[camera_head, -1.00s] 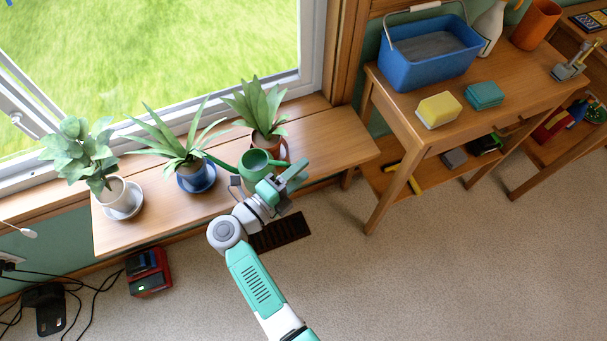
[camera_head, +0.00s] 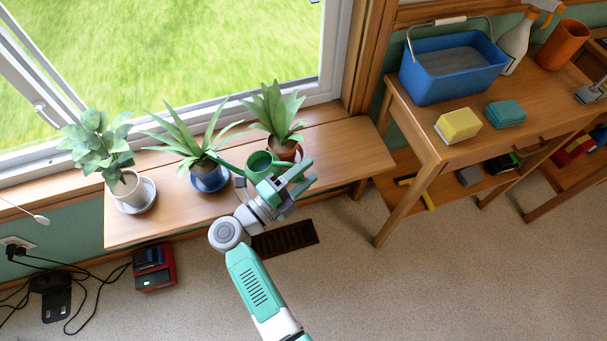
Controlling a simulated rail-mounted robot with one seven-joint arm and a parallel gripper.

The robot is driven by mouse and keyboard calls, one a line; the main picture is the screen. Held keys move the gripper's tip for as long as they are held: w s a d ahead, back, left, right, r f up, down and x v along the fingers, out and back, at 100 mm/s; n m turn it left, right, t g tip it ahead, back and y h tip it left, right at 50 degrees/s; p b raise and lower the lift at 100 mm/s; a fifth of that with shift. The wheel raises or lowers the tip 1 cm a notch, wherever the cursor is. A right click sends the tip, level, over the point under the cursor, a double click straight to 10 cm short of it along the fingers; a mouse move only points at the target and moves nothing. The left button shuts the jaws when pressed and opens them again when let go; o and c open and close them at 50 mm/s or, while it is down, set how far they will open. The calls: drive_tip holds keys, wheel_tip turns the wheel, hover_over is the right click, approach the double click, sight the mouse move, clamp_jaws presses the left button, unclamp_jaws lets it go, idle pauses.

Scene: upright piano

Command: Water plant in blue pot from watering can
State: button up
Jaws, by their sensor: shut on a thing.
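The green watering can (camera_head: 262,165) is in the head view, above the wooden bench. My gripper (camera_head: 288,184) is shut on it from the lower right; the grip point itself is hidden. The can's spout points left towards the plant (camera_head: 186,136) with long narrow leaves in the blue pot (camera_head: 211,179). The spout tip is near this plant's right-hand leaves; I cannot tell whether it touches them. The can looks roughly upright, and no water shows.
A leafy plant in a white pot (camera_head: 128,187) stands to the left on the bench (camera_head: 336,155). A plant in a terracotta pot (camera_head: 285,151) stands close behind the can. A window backs the bench. A side table (camera_head: 470,136) holds a blue bucket (camera_head: 452,72).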

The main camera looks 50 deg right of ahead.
drive_tip(key=shift+w+a+r+n+t+h+p, duration=0.15)
drive_tip(key=shift+r+n+h+p, duration=0.15)
drive_tip(key=shift+r+n+p, duration=0.55)
drive_tip(key=shift+w+r+n+t+h+p, duration=0.15)
drive_tip(key=shift+r+h+p, duration=0.25)
drive_tip(key=shift+r, duration=0.9)
drive_tip(key=shift+a+r+n+t+h+p, duration=0.1)
drive_tip(key=shift+r+n+h+p, duration=0.1)
drive_tip(key=shift+r+n+p, duration=0.5)
drive_tip(key=shift+w+r+h+p, duration=0.15)
drive_tip(key=shift+r+p, duration=0.1)
drive_tip(key=shift+r, duration=0.25)
drive_tip(key=shift+w+r+h+p, duration=0.1)
drive_tip(key=shift+r+h+p, duration=0.1)
drive_tip(key=shift+r, duration=0.25)
drive_tip(key=shift+w+a+r+n+t+p, duration=0.15)
drive_tip(key=shift+r+n+p, duration=0.15)
drive_tip(key=shift+r, duration=0.1)
drive_tip(key=shift+w+a+r+n+t+p, duration=0.1)
drive_tip(key=shift+r+n+t+p, duration=0.05)
drive_tip(key=shift+r+n+p, duration=0.15)
drive_tip(key=shift+r, duration=0.1)
drive_tip(key=shift+w+a+r+n+h+p, duration=0.1)
drive_tip(key=shift+w+r+n+h+p, duration=0.05)
drive_tip(key=shift+r+n+h+p, duration=0.35)
drive_tip(key=shift+w+r, duration=0.1)
drive_tip(key=shift+r, duration=0.05)
